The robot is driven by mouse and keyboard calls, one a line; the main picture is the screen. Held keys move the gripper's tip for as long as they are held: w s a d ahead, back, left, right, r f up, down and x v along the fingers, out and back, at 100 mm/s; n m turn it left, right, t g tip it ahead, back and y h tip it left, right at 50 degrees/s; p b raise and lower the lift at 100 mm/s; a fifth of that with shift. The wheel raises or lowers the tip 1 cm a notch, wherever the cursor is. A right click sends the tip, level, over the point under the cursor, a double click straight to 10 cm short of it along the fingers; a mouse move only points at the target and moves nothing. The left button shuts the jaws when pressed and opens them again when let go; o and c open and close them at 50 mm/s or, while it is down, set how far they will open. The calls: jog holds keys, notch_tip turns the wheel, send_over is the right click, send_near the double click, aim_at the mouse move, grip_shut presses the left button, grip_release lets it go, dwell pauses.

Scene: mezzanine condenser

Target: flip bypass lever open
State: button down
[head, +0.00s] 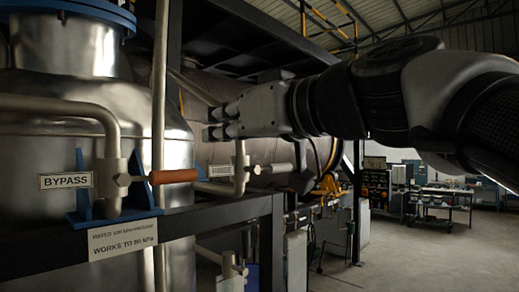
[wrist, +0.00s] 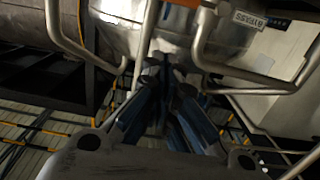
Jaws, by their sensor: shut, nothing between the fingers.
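The bypass lever (head: 172,176) has an orange-brown grip and sticks out level to the right from its valve body (head: 115,178) in the head view. A "BYPASS" sign (head: 65,181) hangs at its left; the sign also shows upside down at the top of the wrist view (wrist: 248,19). A bit of the orange grip shows at the top edge of the wrist view (wrist: 186,3). My gripper (head: 211,123) is shut and empty, pointing left, above and to the right of the lever's end and apart from it. In the wrist view its fingertips (wrist: 168,68) meet near the middle.
A second valve with a pale handle (head: 270,169) stands right of the lever, below my gripper. A vertical pipe (head: 159,80) runs in front of the steel tank (head: 60,85). A dark beam (head: 215,219) crosses below the lever. Open floor lies at right.

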jog(key=p, duration=0.4)
send_over(160, 177)
jog(key=w+d, duration=0.1)
jog(key=d, duration=0.3)
jog(key=f, duration=0.3)
jog(key=f+b, duration=0.1)
jog(key=shift+w+a+f, duration=0.25)
jog(key=shift+a, duration=0.05)
jog(key=shift+w+d+f+m+b, duration=0.1)
jog(key=shift+f+m+b, duration=0.25)
jog(key=shift+m+b, duration=0.1)
